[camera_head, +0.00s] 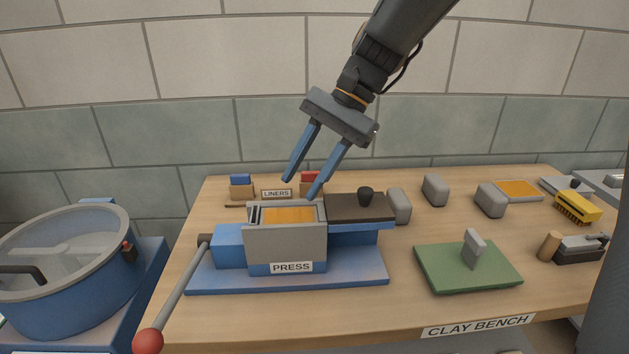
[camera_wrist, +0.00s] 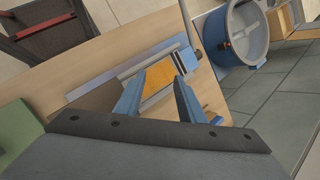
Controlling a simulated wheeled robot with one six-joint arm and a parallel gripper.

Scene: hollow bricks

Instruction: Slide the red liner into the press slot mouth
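The red liner (camera_head: 310,176) stands upright in a wooden holder behind the press, beside the "LINERS" label; its lower part is hidden by the holder and press. The grey and blue press (camera_head: 285,245) is at the middle left of the bench. Its open top mouth (camera_head: 288,215) shows an orange surface inside, which also appears in the wrist view (camera_wrist: 158,76). My gripper (camera_head: 300,188) is open and empty, pointing down over the back of the press, its right finger close to the red liner in the picture. I cannot tell the liner in the wrist view.
A blue liner (camera_head: 240,179) stands in the left holder. A dark plate with a black knob (camera_head: 366,197) is at the press's right. The red-ended lever (camera_head: 148,341) sticks out front left. A green mat (camera_head: 467,268), several grey blocks and a yellow brush (camera_head: 577,208) lie right.

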